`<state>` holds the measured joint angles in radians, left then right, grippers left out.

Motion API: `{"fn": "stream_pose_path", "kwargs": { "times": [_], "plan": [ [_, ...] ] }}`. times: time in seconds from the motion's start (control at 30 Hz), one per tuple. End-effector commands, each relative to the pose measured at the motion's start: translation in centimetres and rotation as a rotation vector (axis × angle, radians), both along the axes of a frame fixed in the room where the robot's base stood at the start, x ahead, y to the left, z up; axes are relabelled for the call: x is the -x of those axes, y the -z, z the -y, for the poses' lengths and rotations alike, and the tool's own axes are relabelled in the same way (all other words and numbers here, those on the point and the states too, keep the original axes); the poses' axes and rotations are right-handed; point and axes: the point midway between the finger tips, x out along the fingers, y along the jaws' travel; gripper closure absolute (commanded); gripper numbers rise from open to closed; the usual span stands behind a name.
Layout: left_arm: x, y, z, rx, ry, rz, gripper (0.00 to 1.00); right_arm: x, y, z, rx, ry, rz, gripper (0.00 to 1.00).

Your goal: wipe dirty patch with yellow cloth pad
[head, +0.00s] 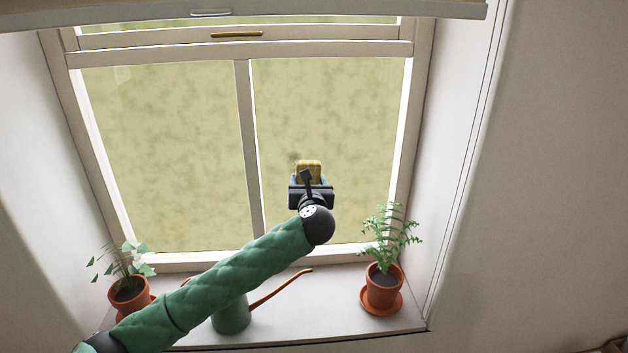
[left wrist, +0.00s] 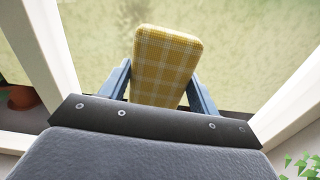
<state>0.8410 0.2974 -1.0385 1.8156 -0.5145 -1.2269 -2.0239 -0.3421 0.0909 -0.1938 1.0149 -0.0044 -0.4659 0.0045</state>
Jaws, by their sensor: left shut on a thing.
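The yellow checked cloth pad (head: 309,167) is at the lower part of the right window pane in the head view. My left gripper (head: 308,181) is shut on it. In the left wrist view the pad (left wrist: 164,62) sticks out beyond the two blue-grey fingers, one on each side of it. A small faint grey smudge (head: 295,156), apparently the dirty patch, shows on the glass just above and left of the pad, partly hidden by it. I cannot tell whether the pad touches the glass. My right gripper is in neither view.
On the sill (head: 340,318) stand a potted plant (head: 127,288) at left, another potted plant (head: 382,283) at right, and a green watering can (head: 231,315) with an orange-brown spout beneath my arm. A window bar (head: 248,150) divides the panes left of the pad.

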Motion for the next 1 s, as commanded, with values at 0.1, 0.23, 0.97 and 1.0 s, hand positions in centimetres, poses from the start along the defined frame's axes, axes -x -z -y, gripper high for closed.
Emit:
{"fn": "stream_pose_path", "kwargs": {
  "times": [0.1,0.23,0.97,1.0],
  "plan": [
    [0.0,-0.2,-1.0,-0.001,-0.001,0.0,0.57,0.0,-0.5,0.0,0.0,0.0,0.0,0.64],
    [0.0,-0.2,-1.8,-0.001,0.0,0.0,0.57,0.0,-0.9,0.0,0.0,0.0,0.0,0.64],
    [-0.2,-0.1,-5.8,-0.001,-0.001,0.0,0.57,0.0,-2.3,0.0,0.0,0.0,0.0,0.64],
    [-0.3,-0.1,-6.0,-0.001,-0.001,0.0,0.57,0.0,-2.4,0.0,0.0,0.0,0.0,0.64]
  ]
}}
